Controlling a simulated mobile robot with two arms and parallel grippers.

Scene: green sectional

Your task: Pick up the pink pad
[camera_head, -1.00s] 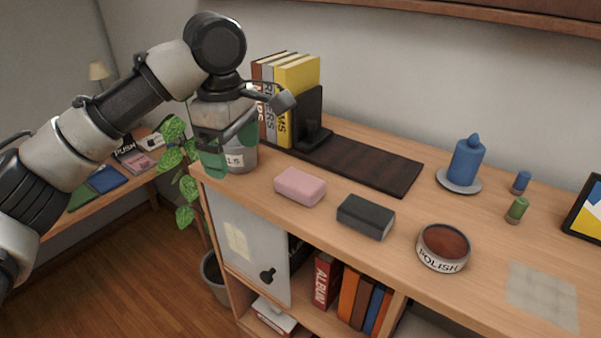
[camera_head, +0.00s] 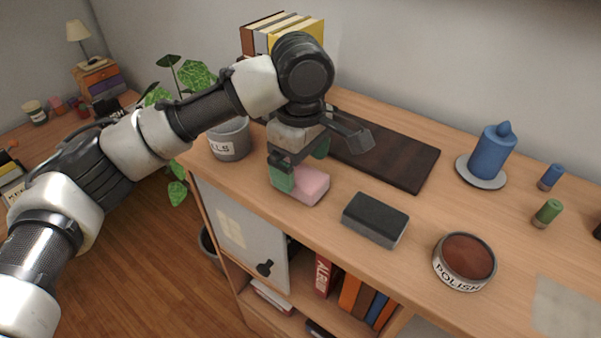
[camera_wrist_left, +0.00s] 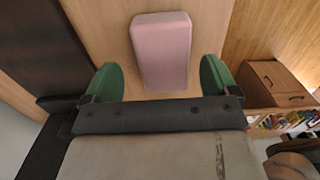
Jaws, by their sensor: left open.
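The pink pad (camera_head: 309,188) lies flat on the wooden cabinet top, near its front edge. My left gripper (camera_head: 300,165) is open above the pad and hides part of it in the head view. In the left wrist view the pink pad (camera_wrist_left: 162,52) sits ahead of the gripper (camera_wrist_left: 160,82), lined up with the gap between the two green fingertips. The fingertips stand on either side of the pad's near end, and I see no contact. My right gripper is not in view.
A dark grey block (camera_head: 375,219) lies right of the pad, with a polish tin (camera_head: 464,262) beyond it. Behind are a dark board (camera_head: 395,160), books (camera_head: 290,30) and a blue candle (camera_head: 494,152) on a saucer. A grey pot (camera_head: 230,140) stands left of the gripper.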

